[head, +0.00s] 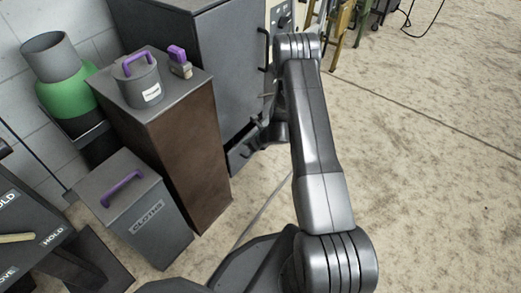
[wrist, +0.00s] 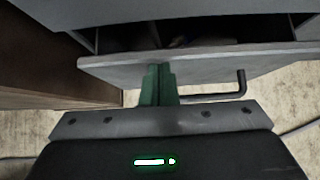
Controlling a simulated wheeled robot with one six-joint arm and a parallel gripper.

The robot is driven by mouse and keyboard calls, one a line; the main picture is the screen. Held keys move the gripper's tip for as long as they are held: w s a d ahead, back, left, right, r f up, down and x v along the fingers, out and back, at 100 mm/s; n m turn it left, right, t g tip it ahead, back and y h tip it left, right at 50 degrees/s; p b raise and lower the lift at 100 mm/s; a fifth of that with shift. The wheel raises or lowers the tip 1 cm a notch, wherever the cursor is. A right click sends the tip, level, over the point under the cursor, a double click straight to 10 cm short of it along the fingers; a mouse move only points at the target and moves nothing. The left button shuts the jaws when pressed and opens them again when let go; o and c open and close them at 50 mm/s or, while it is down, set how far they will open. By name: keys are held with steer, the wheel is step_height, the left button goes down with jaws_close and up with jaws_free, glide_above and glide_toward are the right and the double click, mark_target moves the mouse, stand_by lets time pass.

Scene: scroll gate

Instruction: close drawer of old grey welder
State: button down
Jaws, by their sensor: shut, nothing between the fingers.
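The old grey welder is the large dark grey cabinet (head: 222,65) in the upper middle of the head view. Its drawer (head: 240,157) stands out low at the front, partly behind my arm. In the wrist view the drawer front (wrist: 205,66) crosses the picture, with a dark bar handle (wrist: 241,84) at its right. Beyond its top edge the drawer's dark inside shows, so it is open. My gripper (wrist: 158,70) has its green fingers together and empty, right at the drawer front left of the handle. I cannot tell whether they touch it.
A brown pedestal (head: 175,150) with a grey canister (head: 140,85) stands left of the welder. A grey cloths bin (head: 135,205) stands before it. A green and grey cylinder (head: 68,90) is by the wall. The floor (head: 430,170) at right is clear.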

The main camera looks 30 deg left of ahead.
mark_target(242, 140)
steer(key=a, duration=0.3)
steer(key=shift+w+a, duration=0.15)
steer(key=shift+a, duration=0.2)
steer(key=shift+a+r, duration=0.1)
steer(key=shift+a+r, duration=0.1)
steer(key=shift+w, duration=0.1)
